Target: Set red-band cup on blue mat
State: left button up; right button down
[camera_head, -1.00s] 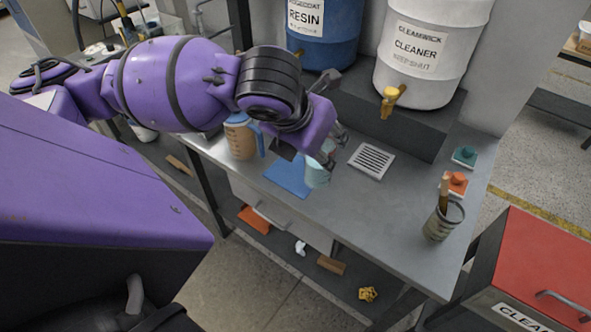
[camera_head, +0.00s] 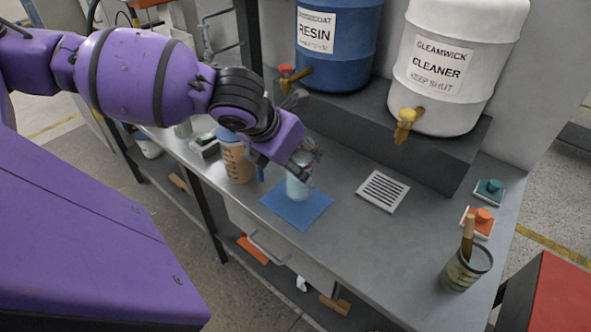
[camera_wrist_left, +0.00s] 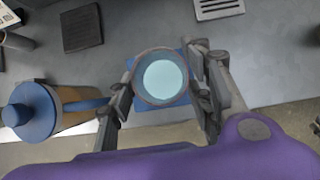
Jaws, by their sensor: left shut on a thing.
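A pale teal, see-through cup (camera_head: 298,187) stands upright in my left gripper (camera_head: 304,164), whose fingers are shut on it from its sides. No red band shows on the part of the cup I can see. The blue mat (camera_head: 302,214) lies flat on the grey bench. In the head view the cup is over the back part of the mat; I cannot tell whether its base touches. In the left wrist view I look down into the cup (camera_wrist_left: 162,80) between the two fingers, with mat edges (camera_wrist_left: 150,118) showing around it. My right gripper is not in view.
A blue-lidded jug (camera_head: 237,160) with tan contents stands close left of the cup. A slotted grate (camera_head: 382,191) lies to the right. The cleaner drum (camera_head: 448,75) and resin drum (camera_head: 336,50) stand behind. A brush pot (camera_head: 465,271) is at front right. Bench between is clear.

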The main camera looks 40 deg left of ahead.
pick_arm(q)
jog(key=shift+w+a+f, duration=0.2)
jog(key=shift+a+f, duration=0.1)
jog(key=shift+f, duration=0.1)
jog(key=shift+w+a+f, duration=0.2)
jog(key=shift+f, duration=0.2)
jog(key=f, duration=0.3)
jog(key=shift+w+a+f, duration=0.15)
jog(key=shift+a+f, duration=0.05)
jog(key=shift+f, duration=0.1)
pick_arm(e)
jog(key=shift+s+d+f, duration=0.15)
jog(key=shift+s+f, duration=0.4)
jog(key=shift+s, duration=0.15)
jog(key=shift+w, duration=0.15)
pick_arm(q)
jog(key=o, duration=1.2)
jog(key=shift+f, duration=0.1)
jog(key=o, duration=0.5)
jog(key=shift+c, duration=0.2)
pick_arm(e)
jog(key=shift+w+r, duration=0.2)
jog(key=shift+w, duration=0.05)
